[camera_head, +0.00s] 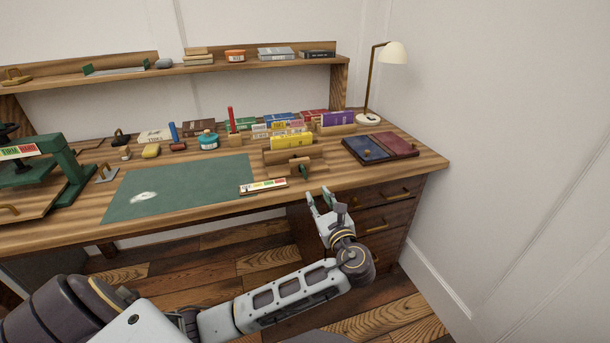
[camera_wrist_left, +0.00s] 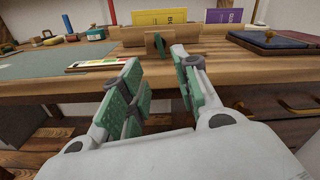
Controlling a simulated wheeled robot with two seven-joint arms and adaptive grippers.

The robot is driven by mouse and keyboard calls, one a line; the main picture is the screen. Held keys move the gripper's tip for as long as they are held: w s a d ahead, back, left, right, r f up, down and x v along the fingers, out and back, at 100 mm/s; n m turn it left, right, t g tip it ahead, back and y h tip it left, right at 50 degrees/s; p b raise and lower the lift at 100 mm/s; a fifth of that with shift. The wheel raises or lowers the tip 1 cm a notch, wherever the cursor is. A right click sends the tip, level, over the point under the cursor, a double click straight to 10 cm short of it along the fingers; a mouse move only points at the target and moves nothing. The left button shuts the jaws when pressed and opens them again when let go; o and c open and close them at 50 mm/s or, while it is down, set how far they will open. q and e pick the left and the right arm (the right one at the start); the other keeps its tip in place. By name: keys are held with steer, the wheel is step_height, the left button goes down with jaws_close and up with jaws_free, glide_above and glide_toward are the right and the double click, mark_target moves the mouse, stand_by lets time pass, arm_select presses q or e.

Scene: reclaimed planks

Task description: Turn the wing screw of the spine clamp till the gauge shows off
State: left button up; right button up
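The spine clamp (camera_head: 294,157) is a wooden block at the desk's front with a yellow book (camera_head: 291,141) upright in it. Its green wing screw (camera_head: 304,171) faces the front edge; it also shows in the wrist view (camera_wrist_left: 160,45), beyond the fingers. The gauge (camera_head: 263,186) is a pale strip with coloured bands, left of the screw; its reading is too small to tell. My left gripper (camera_head: 319,196) is open and empty, just in front of the desk edge, short of the screw and apart from it. The right gripper is not in view.
A green mat (camera_head: 180,187) lies left of the gauge. A blue and red book-like panel (camera_head: 380,148) and a lamp (camera_head: 368,117) stand to the right. Several books and small tools line the back. A green press (camera_head: 62,165) stands at far left. Drawers (camera_head: 385,215) sit below the desktop.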

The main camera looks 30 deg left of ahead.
mark_target(305, 174)
arm_select(q)
steer(key=b+x, duration=0.4)
steer(key=x, duration=1)
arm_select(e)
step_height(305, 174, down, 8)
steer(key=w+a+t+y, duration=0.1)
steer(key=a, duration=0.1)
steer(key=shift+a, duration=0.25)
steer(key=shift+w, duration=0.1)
arm_select(q)
steer(key=shift+d, duration=0.1)
jaws_close()
